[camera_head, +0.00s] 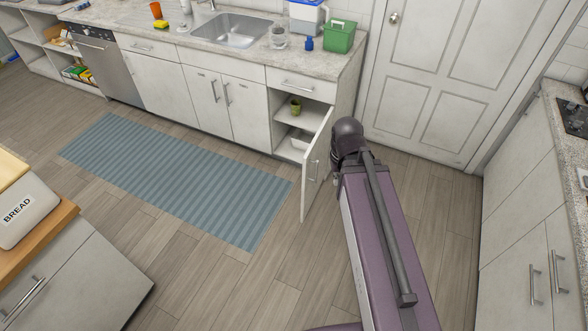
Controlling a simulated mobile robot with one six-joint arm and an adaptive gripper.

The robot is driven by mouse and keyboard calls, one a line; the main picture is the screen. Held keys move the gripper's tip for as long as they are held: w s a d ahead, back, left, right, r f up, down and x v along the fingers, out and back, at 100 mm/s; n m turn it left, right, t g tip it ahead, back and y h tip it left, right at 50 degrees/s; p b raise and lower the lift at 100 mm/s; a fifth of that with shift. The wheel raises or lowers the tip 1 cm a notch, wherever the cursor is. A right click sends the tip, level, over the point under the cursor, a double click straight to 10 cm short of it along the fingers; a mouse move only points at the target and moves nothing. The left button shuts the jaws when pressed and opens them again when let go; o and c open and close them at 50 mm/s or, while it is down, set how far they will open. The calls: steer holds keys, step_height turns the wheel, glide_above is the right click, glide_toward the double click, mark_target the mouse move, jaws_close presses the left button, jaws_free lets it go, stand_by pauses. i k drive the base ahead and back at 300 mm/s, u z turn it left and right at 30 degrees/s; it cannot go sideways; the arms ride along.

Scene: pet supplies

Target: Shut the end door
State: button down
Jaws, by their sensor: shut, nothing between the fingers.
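The end door (316,165) is the white door at the right end of the lower cabinet row. It stands wide open, sticking out into the room, with a handle (313,172) on its right-hand face. The open cabinet (289,128) shows two levels. My gripper (335,181) is small and mostly hidden by my arm, just right of the door at about handle height. It appears shut and empty. I cannot tell whether it touches the door.
A green cup (296,107) is on the cabinet shelf, and a white bin (301,141) is below. A striped blue rug (180,175) lies left of the door. A closed room door (430,75) is behind, and cabinets (530,230) stand right.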

mark_target(315, 159)
steer(key=z, duration=0.35)
steer(key=i, duration=1)
steer(key=u, duration=0.5)
steer(key=k, duration=0.65)
steer(key=u, duration=0.1)
